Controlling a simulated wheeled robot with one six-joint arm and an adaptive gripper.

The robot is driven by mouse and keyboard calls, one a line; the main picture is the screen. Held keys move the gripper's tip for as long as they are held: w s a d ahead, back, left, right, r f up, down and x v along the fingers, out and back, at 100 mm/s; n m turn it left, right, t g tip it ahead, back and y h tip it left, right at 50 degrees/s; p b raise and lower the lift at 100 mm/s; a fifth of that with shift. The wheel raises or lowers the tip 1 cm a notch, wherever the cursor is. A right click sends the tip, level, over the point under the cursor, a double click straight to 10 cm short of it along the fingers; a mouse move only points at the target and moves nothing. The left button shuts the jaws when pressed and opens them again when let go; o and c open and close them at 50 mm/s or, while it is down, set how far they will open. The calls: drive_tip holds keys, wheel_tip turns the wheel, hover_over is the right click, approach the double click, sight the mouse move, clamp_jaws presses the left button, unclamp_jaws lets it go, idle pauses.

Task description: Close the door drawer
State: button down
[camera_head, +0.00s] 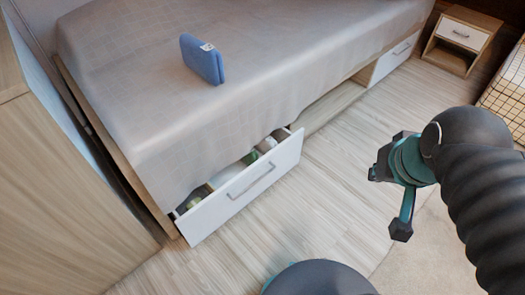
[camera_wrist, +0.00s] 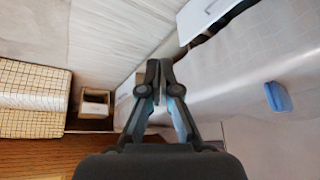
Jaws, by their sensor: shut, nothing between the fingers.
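The white-fronted bed drawer (camera_head: 240,190) is pulled out from under the near end of the bed, with a grey bar handle (camera_head: 252,182) on its front. Green and white items show inside it. In the wrist view the drawer front (camera_wrist: 200,18) shows at the top edge, partly cut off. My gripper (camera_head: 374,173) is in the air to the right of the drawer, apart from it. In the wrist view my gripper (camera_wrist: 158,68) has its fingers together with nothing between them.
The bed (camera_head: 150,110) carries a blue object (camera_head: 202,60). An open gap and another drawer front (camera_head: 395,58) lie farther along. A nightstand (camera_head: 462,38) and a checked basket (camera_head: 508,90) stand at the right. The wooden floor (camera_head: 310,215) before the drawer is clear.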

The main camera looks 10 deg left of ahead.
drive_tip(key=w+a+f+m+g+y+b, duration=0.1)
drive_tip(key=w+a+f+m+y+b, duration=0.1)
drive_tip(key=w+a+f+m, duration=0.25)
drive_tip(key=w+a+f+m+y+b, duration=0.2)
drive_tip(key=w+f+m, duration=0.25)
drive_tip(key=w, duration=0.35)
drive_tip(key=w+a+f+m+g+y+b, duration=0.1)
drive_tip(key=w+a+f+m+y, duration=0.2)
drive_tip(key=w+f, duration=0.35)
drive_tip(key=m+t+b, duration=0.2)
drive_tip(key=m+b, duration=0.3)
drive_tip(key=m, duration=0.8)
approach(284, 147)
wheel_tip(284, 147, down, 4)
drive_tip(key=w+a, duration=0.1)
drive_tip(key=a, duration=0.1)
drive_tip(key=shift+w+a+f, duration=0.3)
drive_tip(key=shift+w+a, duration=0.35)
drive_tip(key=shift+a, duration=0.25)
drive_tip(key=shift+t, duration=0.3)
